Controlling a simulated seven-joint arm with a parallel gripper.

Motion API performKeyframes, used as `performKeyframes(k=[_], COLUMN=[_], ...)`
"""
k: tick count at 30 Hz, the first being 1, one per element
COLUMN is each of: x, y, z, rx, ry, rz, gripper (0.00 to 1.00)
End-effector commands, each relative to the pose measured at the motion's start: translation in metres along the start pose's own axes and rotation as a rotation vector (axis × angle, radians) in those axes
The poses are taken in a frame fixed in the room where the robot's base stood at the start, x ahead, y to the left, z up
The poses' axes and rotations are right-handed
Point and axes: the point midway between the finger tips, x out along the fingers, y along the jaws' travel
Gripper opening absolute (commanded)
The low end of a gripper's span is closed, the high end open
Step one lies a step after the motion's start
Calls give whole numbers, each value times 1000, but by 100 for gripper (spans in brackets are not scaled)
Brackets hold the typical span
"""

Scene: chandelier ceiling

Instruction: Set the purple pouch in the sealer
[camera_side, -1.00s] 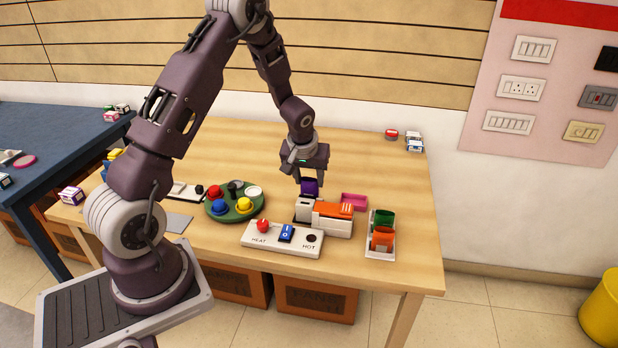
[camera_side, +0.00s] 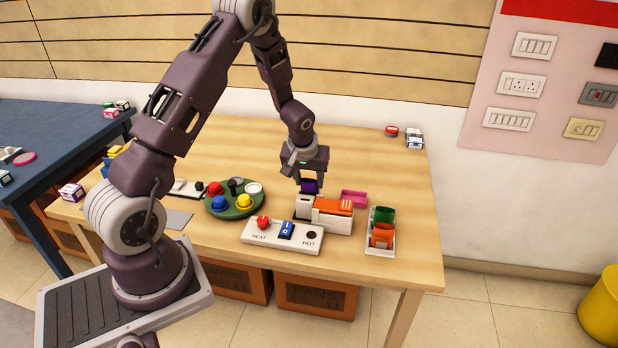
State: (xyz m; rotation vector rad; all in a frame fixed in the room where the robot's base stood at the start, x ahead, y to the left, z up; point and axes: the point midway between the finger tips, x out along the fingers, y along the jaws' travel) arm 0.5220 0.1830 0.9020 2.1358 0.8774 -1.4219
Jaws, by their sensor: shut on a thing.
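The purple pouch (camera_side: 310,187) is held upright between the fingers of my gripper (camera_side: 309,182), which points down and is shut on it. The sealer (camera_side: 340,224) is a white block with an orange top, standing on the wooden table. The pouch is at the back left part of the sealer, over or just behind its white left end. I cannot tell whether its lower edge is inside the sealer, as the sealer hides it.
A white panel (camera_side: 268,244) marked HEAT and HOT, with a red knob and blue switch, is in front of the sealer. A white tray (camera_side: 372,251) with green and orange pouches stands right. A pink tray (camera_side: 354,198) lies behind. A green round board (camera_side: 222,210) is left.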

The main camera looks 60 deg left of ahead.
Motion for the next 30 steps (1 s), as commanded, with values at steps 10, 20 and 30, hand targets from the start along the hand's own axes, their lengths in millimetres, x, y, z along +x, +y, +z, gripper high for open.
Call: performKeyframes(k=[10,20,30], x=[1,5,5], y=[0,0,0], z=[0,2,2], rx=[0,-1,-1], ry=[0,0,0], rz=[0,0,0], gripper=[5,5,68])
